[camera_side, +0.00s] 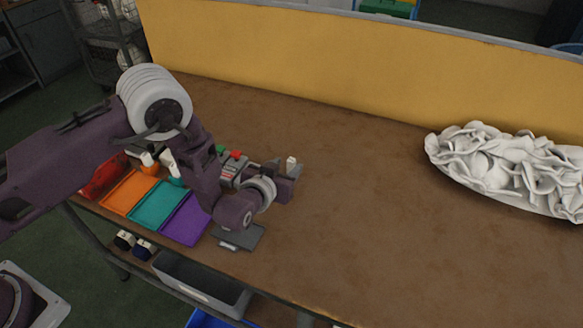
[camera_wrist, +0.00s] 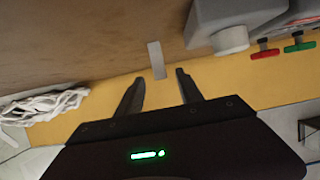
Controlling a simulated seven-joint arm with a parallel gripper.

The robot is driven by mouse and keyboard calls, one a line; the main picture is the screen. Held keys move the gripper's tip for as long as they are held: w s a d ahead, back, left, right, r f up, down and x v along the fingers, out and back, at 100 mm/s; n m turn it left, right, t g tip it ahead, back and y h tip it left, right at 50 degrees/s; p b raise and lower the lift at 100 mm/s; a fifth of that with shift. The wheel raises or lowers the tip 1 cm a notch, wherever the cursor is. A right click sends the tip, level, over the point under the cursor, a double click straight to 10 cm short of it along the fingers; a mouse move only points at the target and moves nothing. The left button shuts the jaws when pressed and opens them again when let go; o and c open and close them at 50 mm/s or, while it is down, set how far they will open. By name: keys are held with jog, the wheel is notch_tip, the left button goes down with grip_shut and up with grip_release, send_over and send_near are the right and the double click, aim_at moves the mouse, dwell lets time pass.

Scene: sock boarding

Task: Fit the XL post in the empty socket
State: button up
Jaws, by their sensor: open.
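My gripper (camera_side: 285,178) is low over the middle of the table in the side view. In the wrist view its two fingers (camera_wrist: 160,76) are spread, with nothing clamped between them. A narrow pale post (camera_wrist: 156,58) shows beyond and between the fingertips in the wrist view; whether they overlap it in depth is unclear. A small pale block-like top (camera_side: 291,162) shows just above the gripper in the side view, probably the same post. Its size marking cannot be read. I cannot make out an empty socket in either view.
A grey device (camera_side: 228,172) with red and green handles stands left of the gripper. Orange (camera_side: 131,192), teal (camera_side: 158,204) and purple (camera_side: 186,219) trays line the front left edge, near a grey plate (camera_side: 240,238). A white fabric pile (camera_side: 505,170) is at right; the table between is clear.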

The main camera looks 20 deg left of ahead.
jog(key=shift+x, duration=0.8)
grip_shut()
jog(key=shift+r, duration=0.1)
